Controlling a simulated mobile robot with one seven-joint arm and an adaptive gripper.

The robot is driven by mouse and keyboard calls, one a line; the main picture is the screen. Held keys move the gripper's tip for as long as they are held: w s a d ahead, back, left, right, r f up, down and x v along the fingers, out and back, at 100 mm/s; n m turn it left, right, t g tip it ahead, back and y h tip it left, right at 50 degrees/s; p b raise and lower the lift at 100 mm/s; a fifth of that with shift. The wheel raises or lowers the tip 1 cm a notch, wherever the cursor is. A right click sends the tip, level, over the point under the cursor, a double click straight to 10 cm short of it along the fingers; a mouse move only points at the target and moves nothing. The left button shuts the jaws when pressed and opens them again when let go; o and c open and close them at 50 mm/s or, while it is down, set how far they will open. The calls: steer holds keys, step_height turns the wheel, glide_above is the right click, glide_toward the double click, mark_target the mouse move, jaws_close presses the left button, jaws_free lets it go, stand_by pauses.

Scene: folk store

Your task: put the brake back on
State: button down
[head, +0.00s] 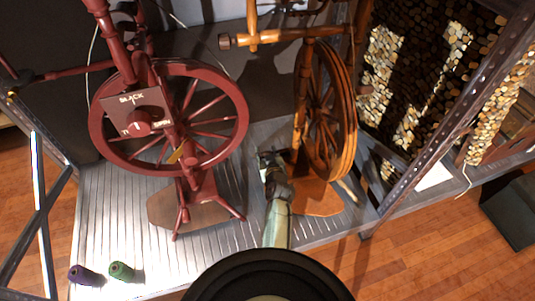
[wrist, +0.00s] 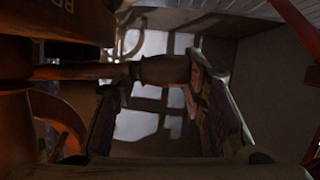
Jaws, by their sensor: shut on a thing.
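A wooden spinning wheel (head: 330,110) stands on the metal shelf, right of centre in the head view. My gripper (head: 270,163) is low at its left side. The handle joins a thinner rod running left, below a dark wooden part (wrist: 60,15) with the letters "BR". I take the handle for the brake; its far end and what it bears on are hidden. In the head view the handle is too small to make out.
A red spinning wheel (head: 170,115) with a lettered plate stands to the left. A purple spool (head: 84,275) and a green spool (head: 121,271) lie at the shelf's front left (head: 110,215). A metal upright (head: 445,120) and stacked log ends stand at right.

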steer(key=shift+f+n, duration=0.3)
steer(key=shift+f, duration=0.05)
steer(key=shift+h, duration=0.4)
steer(key=c, duration=1)
jaws_free()
steer(key=v, duration=0.7)
steer(key=shift+s+d, duration=0.1)
steer(key=shift+s, duration=0.15)
